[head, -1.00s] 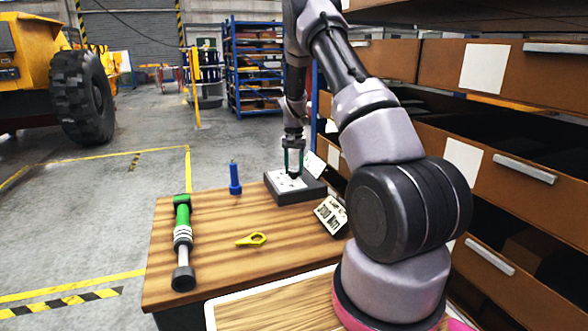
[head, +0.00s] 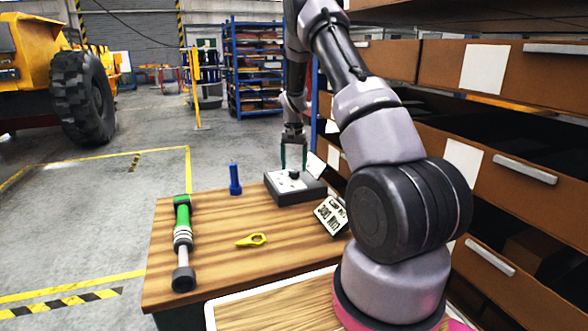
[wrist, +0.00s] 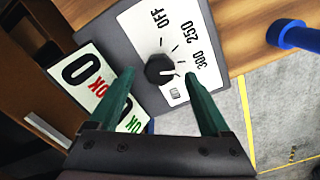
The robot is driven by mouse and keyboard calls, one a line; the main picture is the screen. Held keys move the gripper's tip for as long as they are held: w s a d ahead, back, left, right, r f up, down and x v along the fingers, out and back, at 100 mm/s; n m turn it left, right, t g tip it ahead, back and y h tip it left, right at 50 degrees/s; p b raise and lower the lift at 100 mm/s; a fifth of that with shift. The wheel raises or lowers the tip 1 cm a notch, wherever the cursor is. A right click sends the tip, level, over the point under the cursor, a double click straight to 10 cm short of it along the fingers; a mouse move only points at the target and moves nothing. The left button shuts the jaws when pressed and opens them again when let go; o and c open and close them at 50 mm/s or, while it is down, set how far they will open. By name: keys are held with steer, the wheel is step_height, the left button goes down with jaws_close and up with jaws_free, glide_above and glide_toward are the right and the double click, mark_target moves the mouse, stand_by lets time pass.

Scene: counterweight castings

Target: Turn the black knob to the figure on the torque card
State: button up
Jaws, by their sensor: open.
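The black knob (wrist: 160,69) sits on the white dial plate (wrist: 150,22) of a dark box. The plate is marked OFF, 250 and 300, with a small symbol past 300. I cannot tell surely which mark the knob points at. In the head view the knob (head: 295,173) shows below my gripper (head: 293,158). My gripper is open and empty, its two green fingers apart, one on each side of the knob and clear of it. The torque card (head: 331,214) leans at the box's near right; its small print appears to read 300 Nm.
A card with red NOK and green OK (wrist: 88,78) stands beside the box. A blue upright piece (head: 235,180), a yellow wrench-like tool (head: 251,240) and a green-handled tool (head: 182,240) are on the wooden table (head: 215,270). Brown drawers (head: 500,165) crowd the right.

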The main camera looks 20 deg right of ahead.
step_height(320, 180, up, 9)
stand_by(0.3)
step_height(320, 180, up, 12)
steer(key=t, duration=0.2)
glide_above(294, 171)
steer(key=s+a, duration=0.3)
steer(key=s, duration=0.3)
steer(key=s+a+r+t+y, duration=0.1)
steer(key=s+a+r, duration=0.2)
steer(key=s+r, duration=0.55)
steer(key=s+a+r+n+t, duration=0.1)
steer(key=s+a+r+t, duration=0.1)
steer(key=s, duration=0.9)
steer(key=s+a+r+n+t+y, duration=0.1)
steer(key=s+a+t, duration=0.1)
steer(key=s, duration=0.9)
steer(key=shift+s+a+r, duration=0.3)
steer(key=shift+a+r, duration=0.05)
steer(key=shift+a, duration=0.2)
